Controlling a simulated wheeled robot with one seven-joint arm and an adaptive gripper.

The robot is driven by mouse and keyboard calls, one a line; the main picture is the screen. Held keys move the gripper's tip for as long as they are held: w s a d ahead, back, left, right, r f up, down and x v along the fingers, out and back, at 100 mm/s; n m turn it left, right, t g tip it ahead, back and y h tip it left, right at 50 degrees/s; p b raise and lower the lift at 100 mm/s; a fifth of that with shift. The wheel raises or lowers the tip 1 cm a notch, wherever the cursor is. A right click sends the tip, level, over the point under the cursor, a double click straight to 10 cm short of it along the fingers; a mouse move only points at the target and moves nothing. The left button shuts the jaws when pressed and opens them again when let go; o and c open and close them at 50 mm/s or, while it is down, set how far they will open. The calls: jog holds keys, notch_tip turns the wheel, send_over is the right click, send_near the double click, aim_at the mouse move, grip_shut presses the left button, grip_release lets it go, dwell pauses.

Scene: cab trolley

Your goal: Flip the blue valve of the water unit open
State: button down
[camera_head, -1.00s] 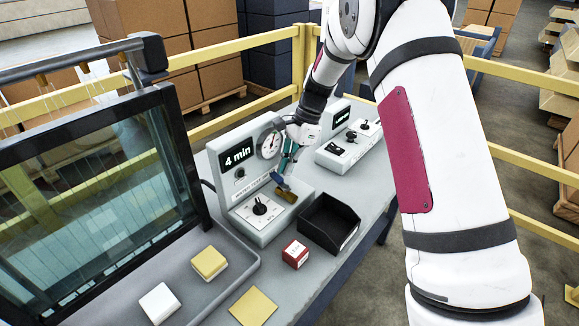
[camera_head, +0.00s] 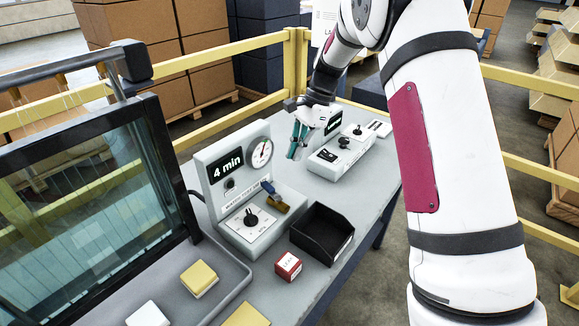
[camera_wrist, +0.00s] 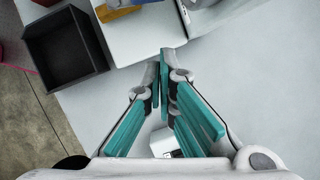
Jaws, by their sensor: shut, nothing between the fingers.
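The water unit (camera_head: 205,165) is a pale grey box with a "4 min" display, a round gauge and a black knob. Its blue valve handle (camera_head: 267,187) sits on a brass body (camera_head: 279,204) at the unit's right side and slants up-left from it. In the wrist view the blue handle (camera_wrist: 115,3) and brass body (camera_wrist: 122,12) are partly cut off by the top edge. My gripper (camera_head: 294,157) is behind and to the right of the valve, apart from it. Its teal fingers (camera_wrist: 166,58) are closed together and empty, pointing down.
A black open bin (camera_head: 321,234) stands right of the water unit; it also shows in the wrist view (camera_wrist: 45,58). A second grey unit (camera_head: 340,155) is close to my gripper on the right.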

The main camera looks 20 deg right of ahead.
jog(key=v, duration=0.4)
jog(key=shift+w+d+r, duration=0.15)
jog(key=shift+r, duration=0.15)
